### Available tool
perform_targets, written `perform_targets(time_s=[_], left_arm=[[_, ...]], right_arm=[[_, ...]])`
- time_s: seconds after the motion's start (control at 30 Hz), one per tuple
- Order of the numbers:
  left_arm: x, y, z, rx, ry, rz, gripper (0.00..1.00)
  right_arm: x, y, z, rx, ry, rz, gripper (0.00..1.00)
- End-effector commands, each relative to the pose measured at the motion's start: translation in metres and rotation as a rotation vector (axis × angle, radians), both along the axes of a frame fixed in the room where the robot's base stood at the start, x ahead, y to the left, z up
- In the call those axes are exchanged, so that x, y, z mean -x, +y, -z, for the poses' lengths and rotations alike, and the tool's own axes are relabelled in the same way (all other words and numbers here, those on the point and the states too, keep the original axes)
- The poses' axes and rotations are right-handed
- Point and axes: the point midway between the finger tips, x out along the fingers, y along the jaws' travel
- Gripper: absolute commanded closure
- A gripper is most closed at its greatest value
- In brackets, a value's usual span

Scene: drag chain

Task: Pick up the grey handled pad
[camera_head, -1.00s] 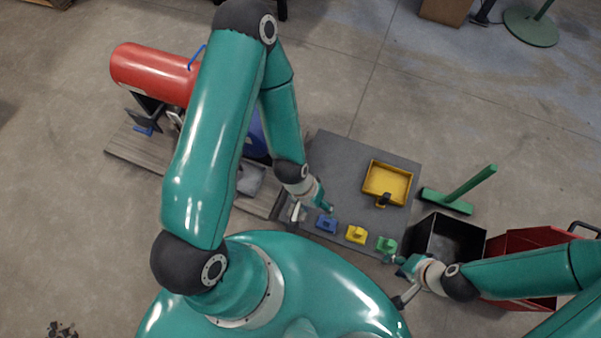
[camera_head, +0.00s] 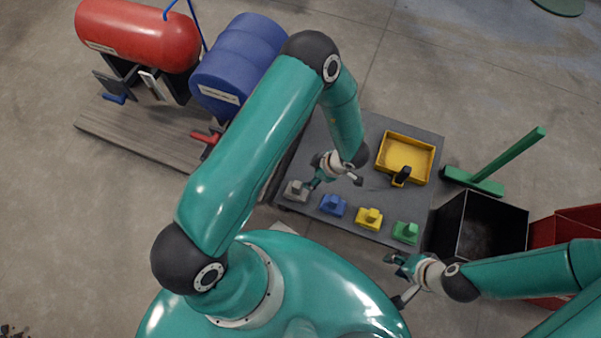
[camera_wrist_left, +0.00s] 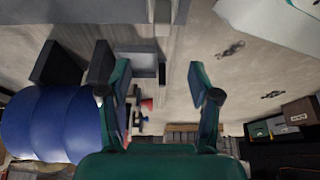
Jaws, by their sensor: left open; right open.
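The grey handled pad (camera_head: 297,191) sits at the left end of a row of pads near the front edge of a dark grey platform (camera_head: 436,160). My left gripper (camera_head: 335,183) is open and empty, just up and to the right of the grey pad, with one finger close to it in the picture. I cannot tell its height or whether it touches. Its open fingers also show in the left wrist view (camera_wrist_left: 158,80), where I cannot make out the pad for certain. My right gripper (camera_head: 394,262) is open near the platform's front right, below the green pad.
Blue (camera_head: 333,206), yellow (camera_head: 369,219) and green (camera_head: 405,232) pads continue the row. A yellow tray (camera_head: 405,155) lies behind. A green T-shaped piece (camera_head: 487,185) and black bin (camera_head: 480,232) stand right. A blue drum (camera_head: 235,65) and red tank (camera_head: 138,36) stand left.

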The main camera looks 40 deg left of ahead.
Motion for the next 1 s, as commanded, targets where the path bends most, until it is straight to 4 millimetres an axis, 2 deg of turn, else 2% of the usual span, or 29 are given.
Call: perform_targets(time_s=[0.43, 0.6, 0.83, 1.0], left_arm=[[0.01, 0.034, 0.083, 0.0, 0.004, -0.006, 0.38], [0.011, 0.042, 0.099, 0.001, 0.003, -0.003, 0.38], [0.012, 0.046, 0.111, 0.0, 0.002, -0.003, 0.38], [0.014, 0.052, 0.136, 0.001, 0.003, -0.003, 0.38]], right_arm=[[0.0, 0.0, 0.035, 0.0, 0.0, 0.0, 0.59], [0.0, 0.0, 0.04, 0.0, 0.0, 0.0, 0.59], [0.0, 0.0, 0.046, 0.0, 0.0, 0.0, 0.59], [0.0, 0.0, 0.062, 0.0, 0.0, 0.0, 0.59]])
